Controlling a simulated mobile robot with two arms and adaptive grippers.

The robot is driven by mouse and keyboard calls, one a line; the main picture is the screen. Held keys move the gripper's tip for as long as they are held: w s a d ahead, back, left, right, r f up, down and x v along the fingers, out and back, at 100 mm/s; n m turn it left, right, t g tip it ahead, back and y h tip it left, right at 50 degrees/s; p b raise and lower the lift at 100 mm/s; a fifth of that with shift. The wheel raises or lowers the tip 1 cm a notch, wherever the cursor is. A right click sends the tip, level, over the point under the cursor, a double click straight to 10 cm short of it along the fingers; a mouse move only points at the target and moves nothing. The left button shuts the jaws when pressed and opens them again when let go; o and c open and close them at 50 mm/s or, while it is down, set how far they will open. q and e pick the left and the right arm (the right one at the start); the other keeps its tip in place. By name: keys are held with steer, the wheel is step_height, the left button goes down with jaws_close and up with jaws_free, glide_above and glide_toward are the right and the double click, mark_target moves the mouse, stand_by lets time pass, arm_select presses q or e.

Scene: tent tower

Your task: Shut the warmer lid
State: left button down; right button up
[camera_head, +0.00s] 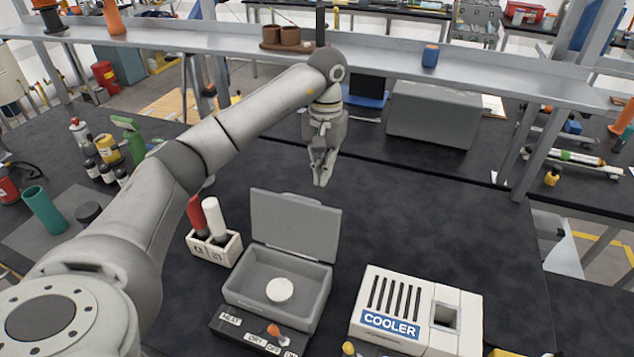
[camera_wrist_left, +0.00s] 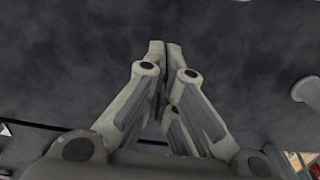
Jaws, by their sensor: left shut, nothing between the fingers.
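The grey warmer (camera_head: 243,299) stands on the dark bench in the lower middle of the head view. Its lid (camera_head: 293,224) is open and stands up at the back edge. A round white piece (camera_head: 280,289) lies inside the warmer. My left gripper (camera_head: 321,182) is beyond and slightly right of the lid, apart from it, pointing down over the bench. Its fingers are shut and empty; they also show together in the left wrist view (camera_wrist_left: 165,48). The warmer is not visible in the left wrist view. My right gripper is in neither view.
A white cooler box (camera_head: 453,299) stands right of the warmer. A white holder (camera_head: 229,249) with a red and a white tool stands to its left. A control panel (camera_head: 238,328) is at its front. A metal shelf (camera_head: 480,79) crosses behind. Bench right of the lid is clear.

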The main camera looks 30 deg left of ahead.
arm_select(q)
steer(key=s+p, duration=0.2)
steer(key=s+f, duration=0.1)
steer(key=s, duration=0.1)
steer(key=shift+d+p, duration=0.4)
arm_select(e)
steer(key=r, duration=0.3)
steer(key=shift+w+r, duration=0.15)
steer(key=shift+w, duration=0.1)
